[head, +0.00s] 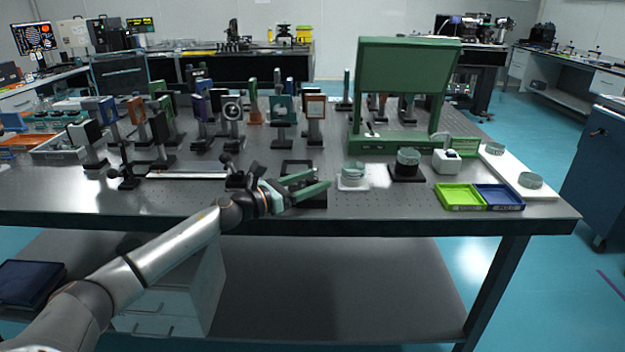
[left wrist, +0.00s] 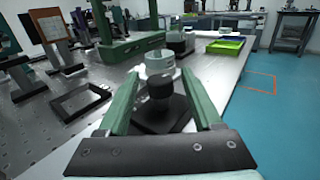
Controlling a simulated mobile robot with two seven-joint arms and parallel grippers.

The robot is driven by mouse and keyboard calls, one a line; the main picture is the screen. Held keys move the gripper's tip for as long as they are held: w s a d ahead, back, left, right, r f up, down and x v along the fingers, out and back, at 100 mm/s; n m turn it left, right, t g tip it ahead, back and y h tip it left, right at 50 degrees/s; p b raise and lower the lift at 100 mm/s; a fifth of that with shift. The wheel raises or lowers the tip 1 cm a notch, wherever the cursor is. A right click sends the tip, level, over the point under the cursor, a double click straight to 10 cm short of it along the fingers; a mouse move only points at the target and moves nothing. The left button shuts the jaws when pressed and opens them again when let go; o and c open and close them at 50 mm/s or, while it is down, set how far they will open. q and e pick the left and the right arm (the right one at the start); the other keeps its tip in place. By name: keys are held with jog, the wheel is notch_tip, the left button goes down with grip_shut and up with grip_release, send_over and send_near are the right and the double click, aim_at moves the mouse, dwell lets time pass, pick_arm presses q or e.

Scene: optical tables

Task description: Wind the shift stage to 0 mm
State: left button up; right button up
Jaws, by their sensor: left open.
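My left gripper (head: 322,179) is open, with its two green fingers over the front middle of the table. In the left wrist view its fingertips (left wrist: 160,74) stand on either side of a dark round knob (left wrist: 160,86). The knob stands upright on a black square base (left wrist: 160,118); I see no grip on it. In the head view this black base (head: 315,202) is mostly hidden by the gripper. A silver rail (head: 187,176) with black end pieces lies to the left. No label shows which of these is the shift stage, and no scale is readable. My right gripper is not in view.
A white stand with a glass-like round piece (head: 353,174) is close to the right of the gripper. A flat black frame (left wrist: 80,101) lies to its left. Green and blue trays (head: 498,197) are at the right front. Several upright optics crowd the table's back left.

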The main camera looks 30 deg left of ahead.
pick_arm(q)
jog(key=shift+w+d, duration=0.1)
jog(key=shift+w, duration=0.1)
grip_shut()
dwell(0.5)
